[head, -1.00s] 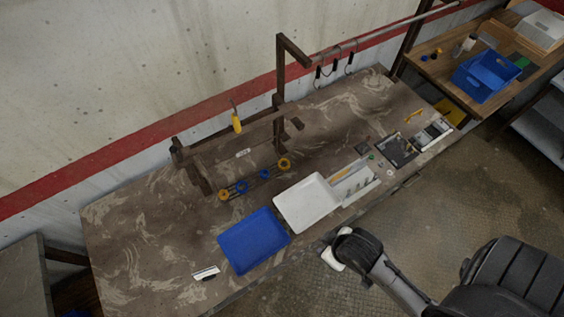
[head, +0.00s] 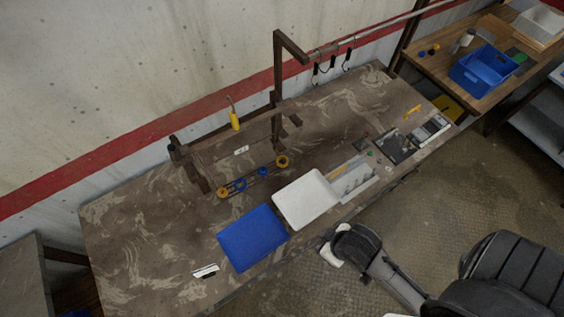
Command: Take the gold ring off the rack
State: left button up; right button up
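A dark rack with thin rods (head: 252,179) lies low on the mottled brown worktable and carries small rings. One gold ring (head: 282,161) is at its right end and another gold ring (head: 222,193) is at its left end. Blue rings (head: 240,185) and (head: 262,171) sit between them. How the rings are seated is too small to tell. My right gripper (head: 328,249) is at the table's front edge, below and right of the rack, apart from it. Its fingers are not clear enough to tell open from shut. My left gripper is not in view.
A blue tray (head: 252,238) and a white tray (head: 304,199) lie in front of the rack. The table's left part is clear.

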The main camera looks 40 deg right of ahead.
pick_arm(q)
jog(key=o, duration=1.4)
